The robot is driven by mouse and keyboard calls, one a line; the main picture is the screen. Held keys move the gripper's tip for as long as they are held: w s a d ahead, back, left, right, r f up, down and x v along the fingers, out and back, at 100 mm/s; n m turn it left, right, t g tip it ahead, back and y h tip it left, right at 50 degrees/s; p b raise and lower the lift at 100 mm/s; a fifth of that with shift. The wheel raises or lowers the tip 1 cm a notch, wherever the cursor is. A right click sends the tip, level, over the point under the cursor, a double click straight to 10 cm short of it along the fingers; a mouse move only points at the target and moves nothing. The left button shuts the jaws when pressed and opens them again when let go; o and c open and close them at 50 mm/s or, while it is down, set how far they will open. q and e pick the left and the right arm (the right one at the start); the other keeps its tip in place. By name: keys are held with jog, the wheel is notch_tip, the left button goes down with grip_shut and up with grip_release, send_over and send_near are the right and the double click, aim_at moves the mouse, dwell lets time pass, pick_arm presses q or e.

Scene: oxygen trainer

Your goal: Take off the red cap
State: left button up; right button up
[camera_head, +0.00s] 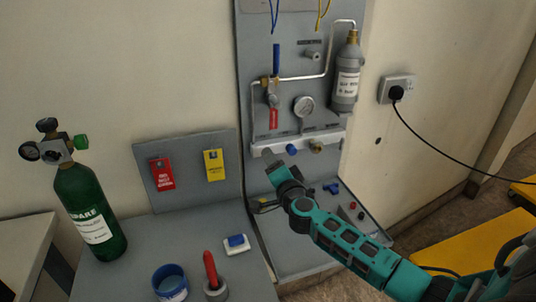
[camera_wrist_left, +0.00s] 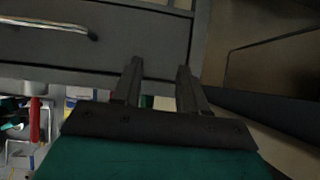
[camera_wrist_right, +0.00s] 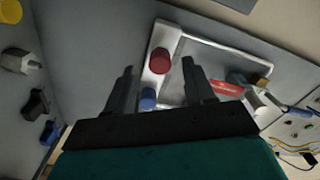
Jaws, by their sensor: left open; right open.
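The red cap (camera_wrist_right: 160,60) shows in the right wrist view on the end of a pale rail. In that view it lies ahead of my right gripper (camera_wrist_right: 158,72), in line with the gap between its open fingers. No contact with the cap can be made out. In the head view my right gripper (camera_head: 271,156) is at the left end of the rail (camera_head: 318,139), and the cap cannot be seen there. My left gripper (camera_wrist_left: 160,66) is open and empty in its own wrist view, away from the panel.
A gauge (camera_head: 304,106) and a grey bottle (camera_head: 346,84) are above. A green cylinder (camera_head: 90,215) stands at left. A drawer front (camera_wrist_left: 100,35) faces my left gripper.

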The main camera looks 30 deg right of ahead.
jog(key=m, duration=0.3)
jog(key=shift+m, duration=0.3)
jog(key=m, duration=0.3)
jog(key=m, duration=0.3)
jog(key=shift+m, duration=0.3)
jog(key=shift+m, duration=0.5)
